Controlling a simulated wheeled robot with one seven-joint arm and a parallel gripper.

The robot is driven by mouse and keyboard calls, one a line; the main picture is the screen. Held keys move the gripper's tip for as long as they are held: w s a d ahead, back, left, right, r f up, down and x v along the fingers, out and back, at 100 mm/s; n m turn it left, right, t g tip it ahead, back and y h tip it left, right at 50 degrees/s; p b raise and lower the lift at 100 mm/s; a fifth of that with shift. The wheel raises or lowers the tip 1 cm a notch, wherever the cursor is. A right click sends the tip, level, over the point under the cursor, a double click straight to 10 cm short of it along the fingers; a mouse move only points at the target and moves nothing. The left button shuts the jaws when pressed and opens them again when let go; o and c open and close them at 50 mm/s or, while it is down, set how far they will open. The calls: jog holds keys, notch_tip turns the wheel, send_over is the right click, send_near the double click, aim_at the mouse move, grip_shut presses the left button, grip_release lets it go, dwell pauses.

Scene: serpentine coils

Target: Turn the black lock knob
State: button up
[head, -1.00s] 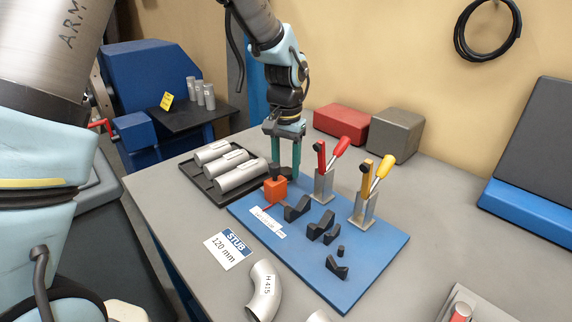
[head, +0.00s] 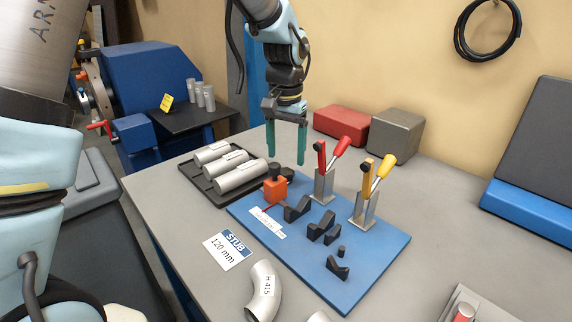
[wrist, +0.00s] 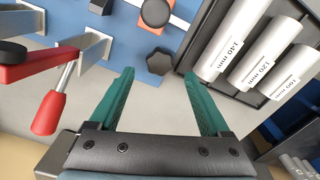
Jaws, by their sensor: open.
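An orange block (head: 275,190) on the blue board (head: 340,285) carries a black round knob (head: 274,169) on top. A black lobed knob (head: 288,174) sits just behind it near the board's back edge. In the wrist view the round knob (wrist: 153,13) is at the top, and the lobed knob (wrist: 159,61) is below it, framed between my fingertips. I cannot tell from the pictures which one is the lock knob. My gripper (head: 286,162) is open and empty, its teal fingers pointing down behind and above the block, apart from both knobs. It also shows in the wrist view (wrist: 158,73).
Red-handled (head: 325,184) and yellow-handled (head: 366,205) clamps stand right of my gripper. A black tray (head: 211,190) with labelled metal tubes lies left. Red (head: 341,124) and grey (head: 397,132) boxes stand behind. Black V-shaped supports (head: 298,208) occupy the board.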

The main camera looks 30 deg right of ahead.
aim_at(286, 171)
notch_tip(286, 171, up, 7)
jog(key=b, duration=0.1)
dwell(0.6)
jog(key=w+a+f+n, duration=0.2)
jog(key=w+a, duration=0.1)
jog(key=a, duration=0.6)
jog(key=w+a+f+n, duration=0.2)
jog(key=w+a+n, duration=0.15)
jog(key=a, duration=0.55)
jog(key=s+a+f+n, duration=0.2)
jog(key=a, duration=0.8)
jog(key=s+a+f+n+t, duration=0.1)
jog(key=s+a+f+n, duration=0.1)
jog(key=a, duration=0.9)
jog(key=shift+s+a+f+n+t, duration=0.15)
jog(key=shift+s+f+n+t, duration=0.2)
jog(key=shift+n, duration=0.3)
jog(key=shift+c, duration=0.2)
